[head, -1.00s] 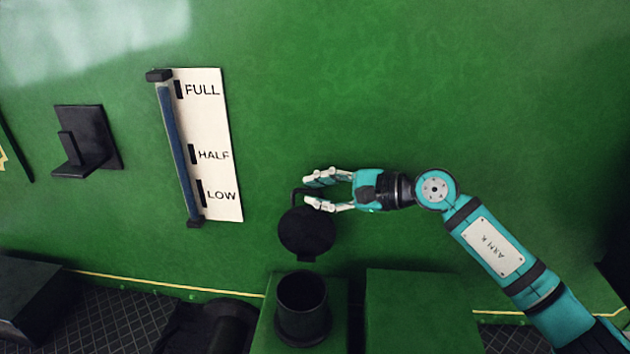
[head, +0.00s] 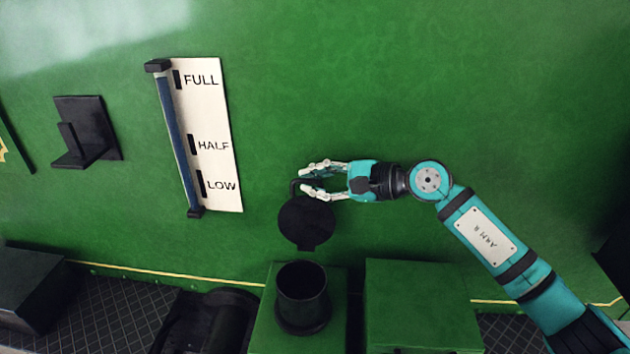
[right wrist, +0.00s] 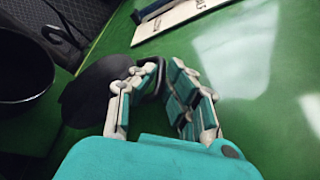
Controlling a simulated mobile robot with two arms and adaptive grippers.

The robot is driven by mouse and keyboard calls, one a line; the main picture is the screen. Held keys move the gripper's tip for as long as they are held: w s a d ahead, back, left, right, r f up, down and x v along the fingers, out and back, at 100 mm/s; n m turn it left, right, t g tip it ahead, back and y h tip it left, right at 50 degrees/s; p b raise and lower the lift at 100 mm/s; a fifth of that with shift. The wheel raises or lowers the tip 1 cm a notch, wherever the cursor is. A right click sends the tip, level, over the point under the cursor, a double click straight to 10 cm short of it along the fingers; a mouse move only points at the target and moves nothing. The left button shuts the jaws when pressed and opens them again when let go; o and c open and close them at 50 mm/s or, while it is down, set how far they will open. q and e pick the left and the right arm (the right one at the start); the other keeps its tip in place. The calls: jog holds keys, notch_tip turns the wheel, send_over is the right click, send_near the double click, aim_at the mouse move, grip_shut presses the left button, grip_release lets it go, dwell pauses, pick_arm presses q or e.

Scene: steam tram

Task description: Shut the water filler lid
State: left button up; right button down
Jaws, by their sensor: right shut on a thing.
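The water filler lid (head: 306,221) is a round black disc, standing open above the black filler pipe (head: 302,296) in the head view. A small black handle loop (head: 296,188) rises from its top edge. My right gripper (head: 305,182) comes in from the right and is shut on this handle. In the right wrist view, the lid (right wrist: 90,88) lies left of and behind my right gripper (right wrist: 158,75), and the open pipe mouth (right wrist: 22,80) is at the left. My left gripper is in neither view.
A level gauge (head: 215,135) marked FULL, HALF and LOW is on the green wall at the left. A black bracket (head: 85,132) is further left. A green box (head: 420,305) stands right of the pipe. The wall above is clear.

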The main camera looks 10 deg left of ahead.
jog(key=shift+s+f+b, duration=0.15)
jog(key=shift+s+b, duration=0.05)
jog(key=shift+b, duration=0.3)
pick_arm(q)
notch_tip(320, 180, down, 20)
jog(key=b, duration=1.9)
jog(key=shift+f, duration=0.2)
pick_arm(e)
jog(key=s+f+n+t+y, duration=0.1)
jog(key=s+n+t, duration=0.1)
jog(key=s+n, duration=0.3)
jog(key=s, duration=0.4)
jog(key=shift+s+f+n+y, duration=0.2)
jog(key=shift+s+n+y, duration=0.1)
jog(key=shift+s+y, duration=0.1)
jog(key=c, duration=1.7)
grip_release()
jog(key=shift+o, duration=0.2)
jog(key=f+v, duration=0.1)
jog(key=v, duration=1.1)
jog(key=shift+r, duration=0.4)
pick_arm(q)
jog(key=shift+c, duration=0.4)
